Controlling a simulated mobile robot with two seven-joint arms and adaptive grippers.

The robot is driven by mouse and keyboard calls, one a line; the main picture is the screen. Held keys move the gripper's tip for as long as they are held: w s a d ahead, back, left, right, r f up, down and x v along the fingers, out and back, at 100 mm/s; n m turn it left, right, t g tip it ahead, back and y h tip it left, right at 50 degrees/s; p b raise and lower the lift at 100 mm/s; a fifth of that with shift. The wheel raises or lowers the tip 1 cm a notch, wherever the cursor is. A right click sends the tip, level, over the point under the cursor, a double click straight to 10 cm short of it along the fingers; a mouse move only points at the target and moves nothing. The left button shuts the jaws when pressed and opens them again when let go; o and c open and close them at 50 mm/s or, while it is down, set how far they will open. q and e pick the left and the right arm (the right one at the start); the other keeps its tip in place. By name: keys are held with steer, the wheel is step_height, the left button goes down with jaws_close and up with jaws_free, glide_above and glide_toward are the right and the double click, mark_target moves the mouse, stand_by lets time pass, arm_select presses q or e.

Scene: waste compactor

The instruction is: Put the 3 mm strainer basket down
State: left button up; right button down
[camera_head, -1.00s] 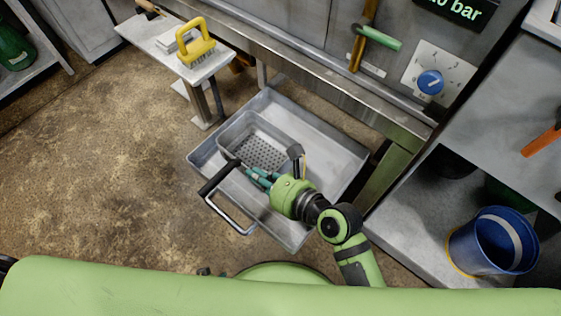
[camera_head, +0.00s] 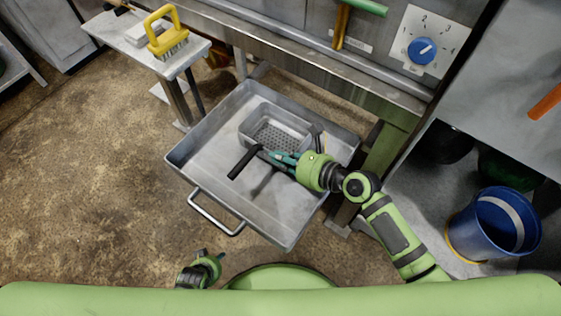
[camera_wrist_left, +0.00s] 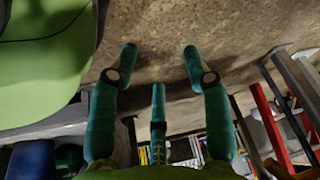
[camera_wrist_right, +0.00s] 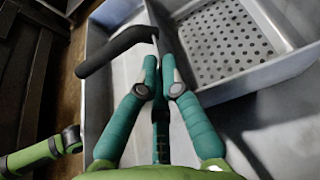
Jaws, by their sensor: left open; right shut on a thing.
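The grey strainer basket (camera_head: 276,136) with a perforated bottom is over the back part of the grey tray (camera_head: 212,165). Whether it touches the tray floor cannot be told. Its black handle (camera_head: 244,162) points to the front left. My right gripper (camera_head: 272,155) is shut on the basket by its handle side; the right wrist view shows the fingers closed (camera_wrist_right: 160,65) next to the black grip (camera_wrist_right: 118,50) and the holed bottom (camera_wrist_right: 225,40). My left gripper (camera_wrist_left: 159,60) is open and empty, over the floor; its arm end shows low in the head view.
A side table (camera_head: 130,42) with a yellow-handled brush (camera_head: 166,35) stands at the back left. The machine front with a blue knob (camera_head: 421,50) rises behind the tray. A blue bucket (camera_head: 493,225) is at the right. The tray's front and left are bare.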

steer(key=shift+f, duration=0.65)
steer(key=shift+f, duration=0.1)
steer(key=c, duration=1.4)
jaws_free()
steer(key=shift+f, duration=0.1)
steer(key=shift+r, duration=0.2)
steer(key=p+v, duration=0.1)
steer(key=v, duration=1.1)
